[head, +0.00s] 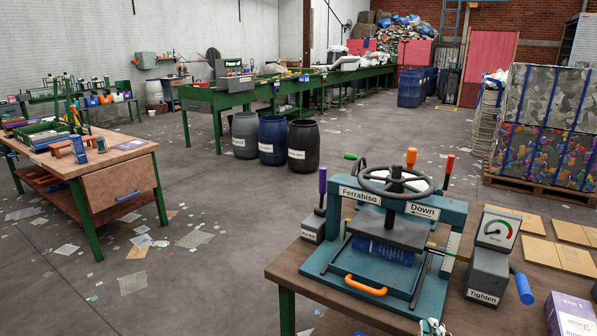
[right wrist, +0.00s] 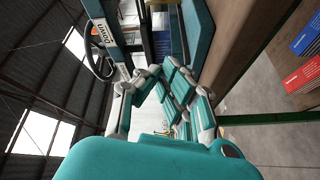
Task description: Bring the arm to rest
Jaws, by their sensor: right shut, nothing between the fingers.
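My right gripper (head: 432,326) shows only as a small white and teal tip at the bottom edge of the head view, in front of the press. In the right wrist view my right gripper (right wrist: 152,72) is shut with nothing between its fingers. The teal press (head: 385,235), labelled "Ferrabiso" and "Down", stands on the near table with a dark handwheel on top and an orange handle in front. The press also shows beyond the fingers in the right wrist view (right wrist: 200,25). My left gripper is in neither view.
The near table (head: 300,265) also bears a grey gauge box (head: 488,270) labelled "Tighten", a purple box (head: 570,314) and flat tan boards (head: 575,258). A workbench (head: 120,185) stands left, and several barrels (head: 272,140) stand behind. Open floor with scraps lies between.

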